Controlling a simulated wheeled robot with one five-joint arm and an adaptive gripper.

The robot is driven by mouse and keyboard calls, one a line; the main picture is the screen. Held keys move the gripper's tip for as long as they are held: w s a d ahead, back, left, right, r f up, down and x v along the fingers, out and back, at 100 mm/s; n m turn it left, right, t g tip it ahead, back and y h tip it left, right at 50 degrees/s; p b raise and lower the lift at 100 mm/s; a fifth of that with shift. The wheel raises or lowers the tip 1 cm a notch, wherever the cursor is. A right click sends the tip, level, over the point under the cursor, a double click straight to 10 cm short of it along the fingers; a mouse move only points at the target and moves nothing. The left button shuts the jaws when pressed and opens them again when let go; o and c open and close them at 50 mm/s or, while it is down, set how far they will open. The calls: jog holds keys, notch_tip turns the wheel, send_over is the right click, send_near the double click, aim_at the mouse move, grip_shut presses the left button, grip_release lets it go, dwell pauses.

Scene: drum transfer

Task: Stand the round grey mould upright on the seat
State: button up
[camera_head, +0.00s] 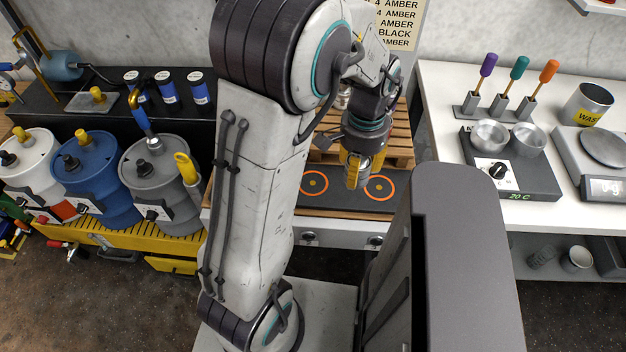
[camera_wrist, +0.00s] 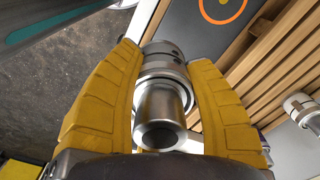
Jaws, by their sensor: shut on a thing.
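My gripper (camera_head: 353,170) has yellow fingers and hangs in front of the pallet, by the dark mat with orange rings. In the wrist view its fingers (camera_wrist: 165,110) are shut on a round, silver-grey metal piece (camera_wrist: 158,105) with a collar at its far end. I take this piece for the mould. Its near end is a round opening facing the camera. Two orange ring marks show on the mat, a left ring (camera_head: 315,182) and a right ring (camera_head: 379,187); I cannot tell which place is the seat. One ring (camera_wrist: 222,8) also shows in the wrist view.
A wooden pallet (camera_head: 400,145) stands behind the mat. A similar silver piece (camera_wrist: 303,108) lies at the right of the wrist view. Several drums (camera_head: 98,180) stand left. A white bench (camera_head: 440,90) with a hotplate (camera_head: 510,180) and a scale (camera_head: 590,165) is right.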

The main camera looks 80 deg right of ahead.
jog(key=shift+w+d+f, duration=0.15)
jog(key=shift+w+d, duration=0.15)
jog(key=p, duration=0.2)
send_over(313, 183)
notch_tip(313, 183, down, 6)
jog(key=shift+f, duration=0.25)
jog(key=shift+f+p, duration=0.5)
jog(key=shift+f, duration=1.55)
jog(key=shift+f, duration=0.15)
jog(key=o, duration=1.2)
